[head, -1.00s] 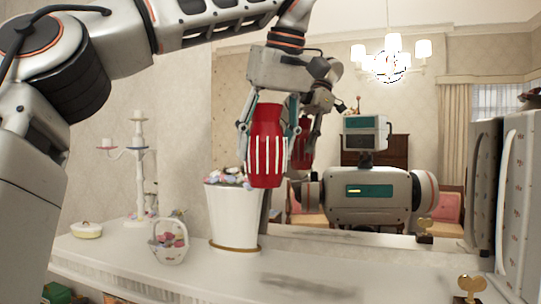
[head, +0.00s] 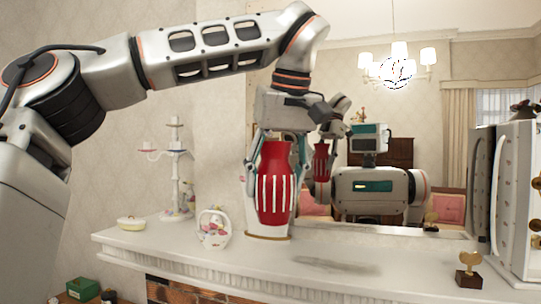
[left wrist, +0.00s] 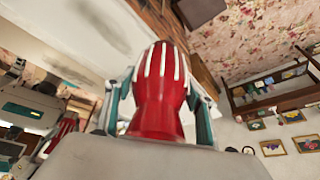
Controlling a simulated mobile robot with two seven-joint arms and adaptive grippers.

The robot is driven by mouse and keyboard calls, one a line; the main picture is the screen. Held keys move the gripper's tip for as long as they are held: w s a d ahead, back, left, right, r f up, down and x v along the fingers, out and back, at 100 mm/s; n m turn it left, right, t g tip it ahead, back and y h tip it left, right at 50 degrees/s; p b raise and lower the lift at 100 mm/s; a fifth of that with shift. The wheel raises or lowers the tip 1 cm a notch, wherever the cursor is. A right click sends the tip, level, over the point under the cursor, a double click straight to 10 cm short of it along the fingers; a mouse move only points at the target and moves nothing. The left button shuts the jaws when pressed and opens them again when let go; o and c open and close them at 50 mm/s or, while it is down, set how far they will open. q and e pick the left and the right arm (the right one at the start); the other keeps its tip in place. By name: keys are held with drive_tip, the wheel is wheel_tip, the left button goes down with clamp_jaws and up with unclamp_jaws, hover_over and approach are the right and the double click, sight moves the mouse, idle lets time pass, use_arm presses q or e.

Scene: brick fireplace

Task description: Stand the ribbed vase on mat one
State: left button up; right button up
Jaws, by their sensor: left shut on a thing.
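The ribbed vase (head: 276,178) is red with white ribs. It is held upright in the air over the mantel shelf, and it also shows in the left wrist view (left wrist: 157,115). My left gripper (head: 277,168) is shut on it from above, with one finger on each side. A flat grey patch (head: 337,265) lies on the shelf to the right of the vase and nearer the front. I cannot tell whether this patch is mat one or a shadow. My right gripper is not in view.
The white mantel shelf (head: 400,262) is mostly bare around the grey patch. A basket (head: 213,235), candelabrum (head: 175,175) and lidded dish (head: 131,223) stand left. A key-shaped ornament (head: 468,270) and white cabinet (head: 515,200) stand right. A mirror is behind.

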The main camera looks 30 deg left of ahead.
use_arm(q)
drive_tip(key=d+f+m+h, duration=0.1)
drive_tip(key=d+f+m, duration=0.1)
drive_tip(key=f, duration=1.2)
drive_tip(key=d+f+m+t+h, duration=0.1)
drive_tip(key=f+m, duration=0.3)
drive_tip(key=f, duration=1)
drive_tip(key=w+d+f+m+t+h, duration=0.1)
drive_tip(key=d+f+m, duration=0.2)
drive_tip(key=f, duration=1.1)
drive_tip(key=shift+d+f+m, duration=0.2)
drive_tip(key=shift+m, duration=0.4)
